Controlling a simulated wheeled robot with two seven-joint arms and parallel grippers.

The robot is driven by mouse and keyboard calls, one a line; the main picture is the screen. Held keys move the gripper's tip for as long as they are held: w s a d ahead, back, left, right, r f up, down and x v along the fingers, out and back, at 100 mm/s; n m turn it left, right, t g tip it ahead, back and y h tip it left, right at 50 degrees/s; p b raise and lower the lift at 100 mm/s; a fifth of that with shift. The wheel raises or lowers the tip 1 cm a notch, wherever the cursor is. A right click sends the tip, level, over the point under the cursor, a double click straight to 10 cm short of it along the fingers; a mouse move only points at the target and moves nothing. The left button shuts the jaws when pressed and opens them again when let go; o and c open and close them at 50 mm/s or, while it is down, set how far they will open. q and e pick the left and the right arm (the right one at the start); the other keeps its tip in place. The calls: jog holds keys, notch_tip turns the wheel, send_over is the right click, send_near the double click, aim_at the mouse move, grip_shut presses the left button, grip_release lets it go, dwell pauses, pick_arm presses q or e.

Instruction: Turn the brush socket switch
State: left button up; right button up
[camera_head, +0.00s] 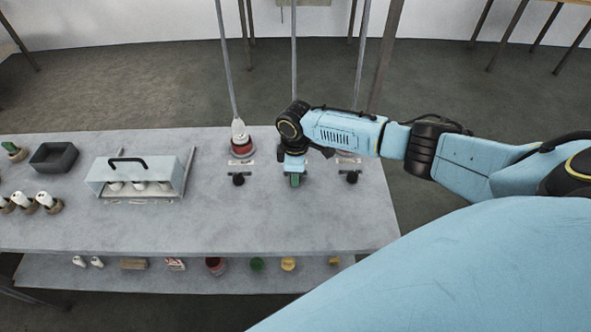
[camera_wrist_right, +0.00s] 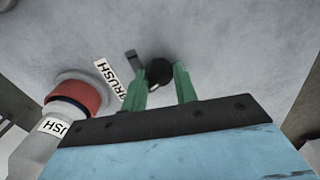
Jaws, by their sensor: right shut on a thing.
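My right gripper (camera_head: 295,181) reaches down over the tabletop to the middle of a row of three switches. In the wrist view its green fingers (camera_wrist_right: 167,84) are closed around a round black switch knob (camera_wrist_right: 158,71). A short dark lever or marker (camera_wrist_right: 131,58) sticks out beside the knob, next to a white label (camera_wrist_right: 111,78) reading "BRUSH". A grey plug with a red ring (camera_wrist_right: 72,98) sits in its socket nearby, with its own partly readable label. In the head view my gripper hides the middle knob. My left gripper is not in view.
Similar black knobs stand left (camera_head: 238,179) and right (camera_head: 351,177) of my gripper. A red and white plug (camera_head: 241,141) hangs from a pole behind the left knob. A light-blue box with a black handle (camera_head: 132,172) and a dark tray (camera_head: 54,157) stand further left.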

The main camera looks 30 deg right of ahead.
jog(key=shift+n, duration=0.7)
jog(key=o, duration=1)
jog(key=shift+c, duration=0.2)
notch_tip(320, 180, up, 13)
jog(key=p, duration=0.1)
jog(key=shift+r, duration=0.2)
